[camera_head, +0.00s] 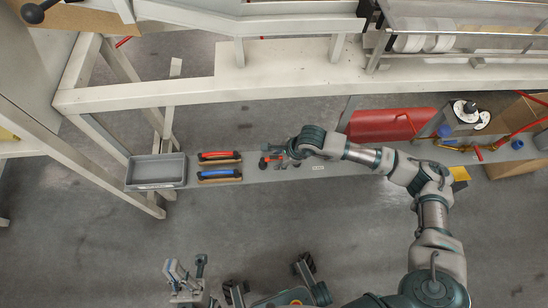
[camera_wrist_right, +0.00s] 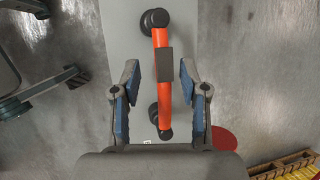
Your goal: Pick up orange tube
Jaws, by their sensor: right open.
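The orange tube (camera_wrist_right: 161,100) with black round ends and a dark grey sleeve lies on a grey shelf (camera_wrist_right: 120,30) in the right wrist view. My right gripper (camera_wrist_right: 159,82) is open, with one blue-padded finger on each side of the tube and visible gaps to it. In the head view, my right gripper (camera_head: 279,158) is over the narrow shelf and hides most of the tube; a bit of orange (camera_head: 264,162) shows at its left. My left gripper (camera_head: 186,278) is at the bottom left, away from the shelf, with its fingers apart.
A grey bin (camera_head: 156,184) stands at the shelf's left end. A red-handled tool (camera_head: 219,155) and a blue-handled tool (camera_head: 219,175) lie between bin and gripper. A red cylinder (camera_head: 390,125) and a white-and-black spool (camera_head: 471,114) are to the right. A beam frame (camera_head: 200,93) stands behind.

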